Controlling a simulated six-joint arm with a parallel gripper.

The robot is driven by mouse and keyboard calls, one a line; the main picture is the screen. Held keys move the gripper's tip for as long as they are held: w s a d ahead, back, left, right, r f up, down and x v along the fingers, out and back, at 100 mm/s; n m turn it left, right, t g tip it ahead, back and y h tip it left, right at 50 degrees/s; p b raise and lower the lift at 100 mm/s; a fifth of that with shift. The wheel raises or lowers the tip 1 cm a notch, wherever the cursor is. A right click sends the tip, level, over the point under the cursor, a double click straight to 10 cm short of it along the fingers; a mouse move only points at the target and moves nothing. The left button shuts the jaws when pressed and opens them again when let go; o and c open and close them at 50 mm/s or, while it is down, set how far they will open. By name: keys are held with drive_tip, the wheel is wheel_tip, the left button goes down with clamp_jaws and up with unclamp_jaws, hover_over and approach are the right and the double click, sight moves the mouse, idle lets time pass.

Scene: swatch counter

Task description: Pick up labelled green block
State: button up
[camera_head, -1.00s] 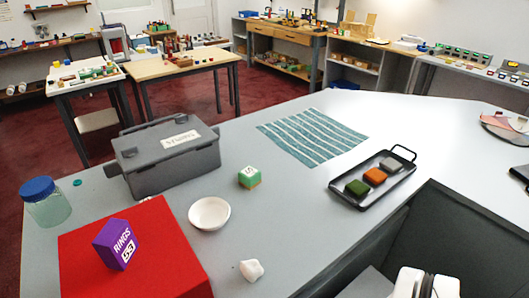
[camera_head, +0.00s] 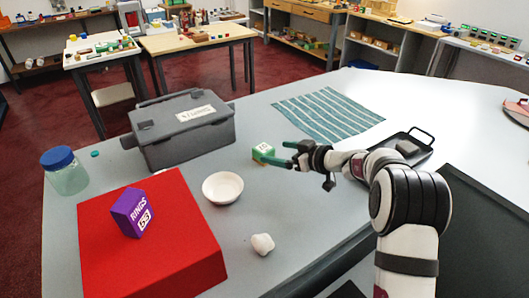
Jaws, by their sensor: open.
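The labelled green block (camera_head: 262,150) sits on the grey counter near its middle, with a white label with dark marks on top. My gripper (camera_head: 279,153) reaches in from the right, low by the block. Its green-tinted fingers are open and point left toward the block. The nearer finger overlaps the block's lower right edge in the picture; I cannot tell whether it touches. The block is not held.
A white bowl (camera_head: 222,188) and a white lump (camera_head: 262,244) stand nearby. A grey toolbox (camera_head: 182,138) is left, a striped cloth (camera_head: 329,112) behind. A red box (camera_head: 150,248) carries a purple box (camera_head: 133,213). My arm partly covers the black tray (camera_head: 424,153).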

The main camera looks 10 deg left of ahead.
sight(265, 148)
drive_tip(key=x, duration=0.6)
drive_tip(key=shift+w+a+r, duration=0.1)
drive_tip(key=shift+a, duration=0.2)
drive_tip(key=c, duration=1.4)
drive_tip(key=shift+r, duration=0.1)
drive_tip(key=shift+c, duration=0.2)
